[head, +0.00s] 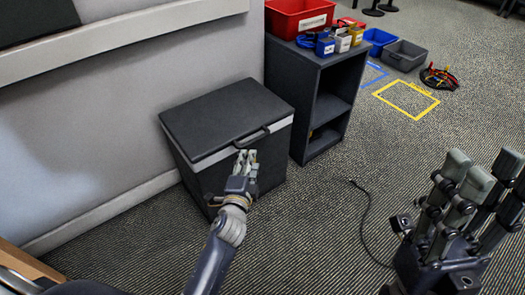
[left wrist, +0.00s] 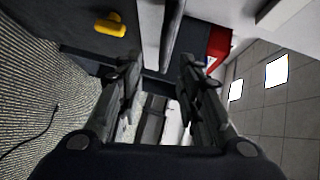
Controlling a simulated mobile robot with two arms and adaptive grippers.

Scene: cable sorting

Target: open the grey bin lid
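The grey bin (head: 205,180) stands against the wall in the head view, with a dark lid (head: 222,112) lying flat and closed on a pale rim. A dark bar handle (head: 252,137) sits on the lid's front edge. My left gripper (head: 246,157) is just in front of and below the handle, its fingers pointing at the bin's front. In the left wrist view its fingers (left wrist: 160,72) are apart with nothing gripped; the lid's dark edge (left wrist: 172,35) lies ahead of them. I cannot tell whether they touch the bin. My right gripper (head: 480,175) is raised, open and empty at lower right.
A dark shelf unit (head: 308,110) stands close to the bin's right, with a red bin (head: 298,17) and small boxes on top. Blue (head: 378,38) and grey (head: 404,56) trays lie beyond. A black cable (head: 365,215) lies on the carpet between my arms.

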